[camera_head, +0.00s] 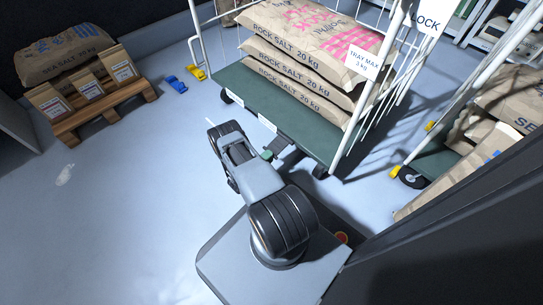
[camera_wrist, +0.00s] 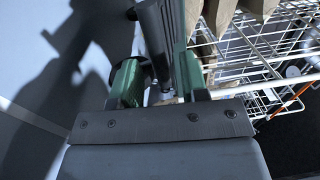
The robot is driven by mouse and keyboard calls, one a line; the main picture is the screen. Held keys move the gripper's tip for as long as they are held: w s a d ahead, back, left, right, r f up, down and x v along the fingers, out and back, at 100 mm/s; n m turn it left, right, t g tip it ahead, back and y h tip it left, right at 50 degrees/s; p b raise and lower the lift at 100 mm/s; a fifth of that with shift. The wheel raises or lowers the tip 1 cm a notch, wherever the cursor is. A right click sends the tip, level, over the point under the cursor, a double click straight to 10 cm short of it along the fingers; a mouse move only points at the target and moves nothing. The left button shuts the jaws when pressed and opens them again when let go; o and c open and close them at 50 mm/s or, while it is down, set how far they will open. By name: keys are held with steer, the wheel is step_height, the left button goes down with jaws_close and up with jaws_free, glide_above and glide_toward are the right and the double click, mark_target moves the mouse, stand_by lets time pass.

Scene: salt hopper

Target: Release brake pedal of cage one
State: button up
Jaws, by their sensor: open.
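A wire roll cage (camera_head: 210,45) with a green deck (camera_head: 247,92) stands in front of me, loaded with rock salt sacks (camera_head: 300,82). Small labels on its deck edge are too small to read, so I cannot tell if it is cage one. Dark castors (camera_head: 320,171) show under the deck. I cannot make out a brake pedal on its near side. My gripper (camera_head: 283,152) is low at the near deck edge, partly hidden by my arm. In the wrist view its green fingers (camera_wrist: 158,82) are apart, with a dark bar between or just beyond them; contact is unclear.
A second cage on the right has a castor (camera_head: 411,177) with a yellow part (camera_head: 395,171). A wooden pallet (camera_head: 110,112) with sacks and bags stands left. Blue (camera_head: 177,84) and yellow (camera_head: 201,73) pieces lie on the floor. A dark panel (camera_head: 450,195) fills the right.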

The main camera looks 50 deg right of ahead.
mark_target(277, 146)
steer(key=shift+d, duration=1.2)
steer(key=shift+c, duration=0.5)
steer(key=shift+s, duration=0.1)
jaws_close()
